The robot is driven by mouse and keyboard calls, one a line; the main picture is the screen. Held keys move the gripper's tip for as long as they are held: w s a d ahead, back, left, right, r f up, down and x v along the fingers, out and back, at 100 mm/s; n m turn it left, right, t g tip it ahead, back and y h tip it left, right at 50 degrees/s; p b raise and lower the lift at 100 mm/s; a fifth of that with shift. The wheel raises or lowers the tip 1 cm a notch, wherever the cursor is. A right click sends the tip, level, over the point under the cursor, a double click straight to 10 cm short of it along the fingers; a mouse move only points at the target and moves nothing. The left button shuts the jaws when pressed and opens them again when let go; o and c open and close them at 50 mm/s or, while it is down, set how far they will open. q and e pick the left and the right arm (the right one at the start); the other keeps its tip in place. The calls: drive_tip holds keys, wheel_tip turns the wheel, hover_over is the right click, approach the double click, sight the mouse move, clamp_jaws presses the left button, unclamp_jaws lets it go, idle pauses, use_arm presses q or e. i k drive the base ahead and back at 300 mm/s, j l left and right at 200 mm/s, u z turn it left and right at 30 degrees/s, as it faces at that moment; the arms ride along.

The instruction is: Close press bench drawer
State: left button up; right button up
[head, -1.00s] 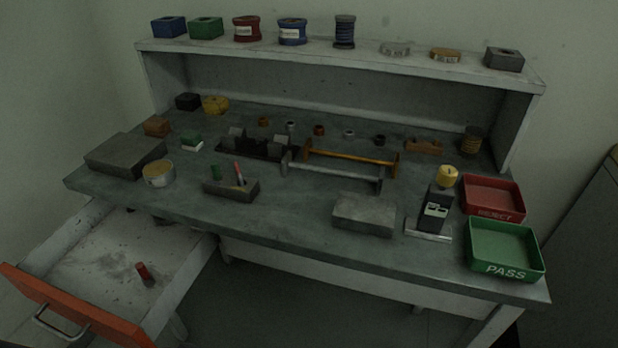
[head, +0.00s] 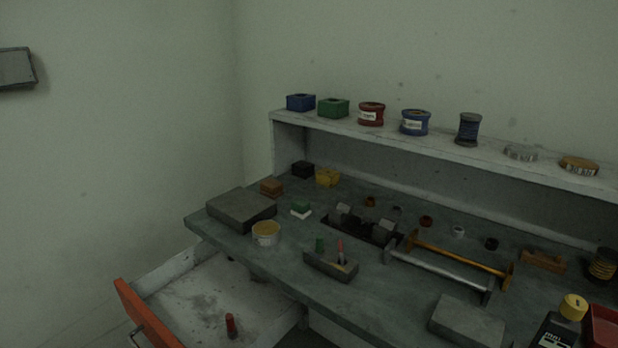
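The press bench drawer (head: 194,294) stands pulled out below the left end of the bench. Its orange front (head: 143,311) is at the lower left of the head view. Neither of my grippers shows in the head view.
The bench top (head: 330,300) carries a grey block (head: 241,208), a tin (head: 265,233), a small holder (head: 331,265) and metal bars (head: 440,268). A shelf (head: 440,148) with spools and boxes runs along the back. Bare floor lies left of the drawer.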

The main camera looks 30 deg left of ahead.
sight(184, 301)
drive_tip(key=j+u, duration=0.1)
drive_tip(key=u, duration=0.75)
drive_tip(key=j+u, duration=0.15)
drive_tip(key=u, duration=0.75)
drive_tip(key=i+j+z, duration=0.1)
drive_tip(key=i+j, duration=0.2)
